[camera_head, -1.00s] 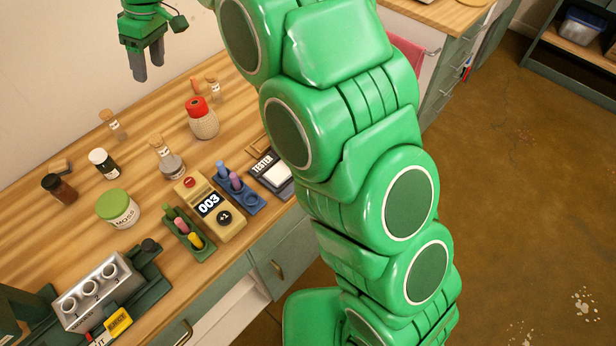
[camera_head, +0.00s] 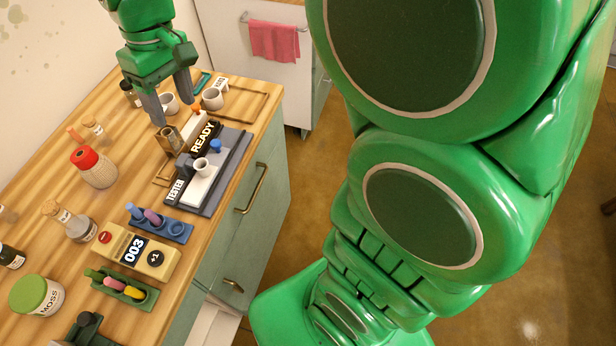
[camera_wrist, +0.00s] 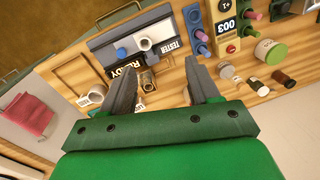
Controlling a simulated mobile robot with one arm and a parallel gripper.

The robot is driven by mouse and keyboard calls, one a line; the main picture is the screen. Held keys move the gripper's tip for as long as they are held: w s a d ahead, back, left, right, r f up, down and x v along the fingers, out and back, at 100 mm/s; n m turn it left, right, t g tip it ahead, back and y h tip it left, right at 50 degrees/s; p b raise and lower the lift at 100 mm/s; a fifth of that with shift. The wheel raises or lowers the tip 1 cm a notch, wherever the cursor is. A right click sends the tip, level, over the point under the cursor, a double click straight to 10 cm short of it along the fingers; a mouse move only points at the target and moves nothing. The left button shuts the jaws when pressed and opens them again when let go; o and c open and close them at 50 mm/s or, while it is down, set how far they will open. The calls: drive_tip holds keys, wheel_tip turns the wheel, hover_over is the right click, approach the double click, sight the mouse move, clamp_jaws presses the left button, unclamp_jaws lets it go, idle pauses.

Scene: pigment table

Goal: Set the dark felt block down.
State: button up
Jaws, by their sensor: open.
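My gripper (camera_head: 176,107) is open, its two grey fingers pointing down over the far part of the table. In the wrist view the fingers of my gripper (camera_wrist: 157,66) stand wide apart. I see no felt block held between them. A small brownish piece (camera_head: 170,140) with a dark top stands just below and in front of the fingers, beside the READY sign (camera_head: 205,138). It also shows between the fingers in the wrist view (camera_wrist: 149,80), apart from both. I cannot tell whether this piece is the dark felt block.
Pale cups (camera_head: 212,98) stand behind. Nearer are a blue rack (camera_head: 160,226), the 003 counter (camera_head: 135,252) and a red-capped jar (camera_head: 94,168). A pink towel (camera_head: 274,42) hangs beyond.

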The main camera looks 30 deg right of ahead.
drive_tip(key=s+d+f+m, duration=0.2)
drive_tip(key=s+d, duration=0.5)
drive_tip(key=s, duration=0.4)
drive_tip(key=s+d+f+m+h, duration=0.1)
drive_tip(key=s+d+f+m, duration=0.2)
drive_tip(key=s+d, duration=0.5)
drive_tip(key=s+m, duration=0.1)
drive_tip(key=s, duration=0.1)
drive_tip(key=shift+s+f+m+g, duration=0.35)
drive_tip(key=shift+s+m+g, duration=0.05)
